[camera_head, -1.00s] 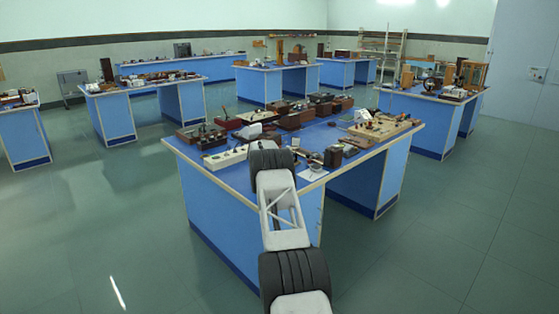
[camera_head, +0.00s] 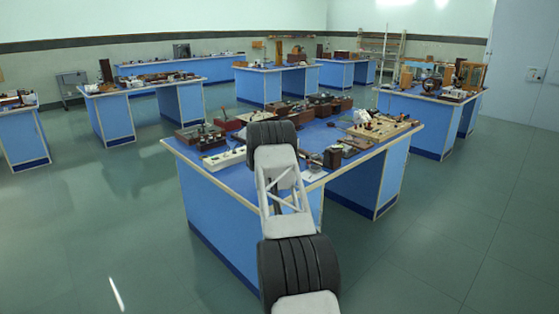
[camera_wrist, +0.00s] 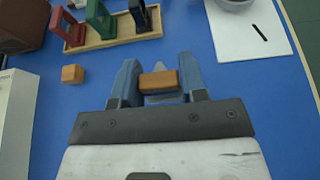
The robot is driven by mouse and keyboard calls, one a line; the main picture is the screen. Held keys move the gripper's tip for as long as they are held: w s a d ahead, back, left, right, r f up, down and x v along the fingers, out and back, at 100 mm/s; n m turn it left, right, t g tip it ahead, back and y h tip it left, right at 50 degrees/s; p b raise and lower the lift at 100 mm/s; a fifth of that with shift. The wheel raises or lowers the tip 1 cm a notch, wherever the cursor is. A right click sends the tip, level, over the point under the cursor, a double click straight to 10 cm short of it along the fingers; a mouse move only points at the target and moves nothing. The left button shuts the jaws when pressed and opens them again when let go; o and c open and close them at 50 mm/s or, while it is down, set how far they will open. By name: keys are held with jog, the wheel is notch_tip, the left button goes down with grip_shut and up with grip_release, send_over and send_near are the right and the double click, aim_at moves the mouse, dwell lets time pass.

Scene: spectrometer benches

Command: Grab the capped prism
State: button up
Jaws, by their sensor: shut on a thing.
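The capped prism (camera_wrist: 158,83) shows in the wrist view as a small block with an orange-brown wooden face and a greyish part beside it. My gripper (camera_wrist: 159,74) is shut on it, with one blue-grey finger on each side. The blue bench top (camera_wrist: 230,85) lies below. I cannot tell whether the prism touches the bench or is slightly above it. In the head view my arm hides the gripper and the prism.
A small wooden block (camera_wrist: 72,74) sits left of my gripper. Ahead is a wooden rack (camera_wrist: 105,42) with red, green and dark frames. A white slotted card (camera_wrist: 250,35) lies right, a white box (camera_wrist: 14,120) left. Wooden boxes (camera_head: 325,105) crowd the bench's back.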

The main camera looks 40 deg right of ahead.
jog(key=shift+s+a+r, duration=0.2)
jog(key=shift+s+a, duration=0.95)
jog(key=shift+s, duration=0.3)
jog(key=shift+s+a+r, duration=0.2)
jog(key=shift+s+a, duration=0.95)
jog(key=shift+s, duration=0.25)
jog(key=shift+s, duration=0.1)
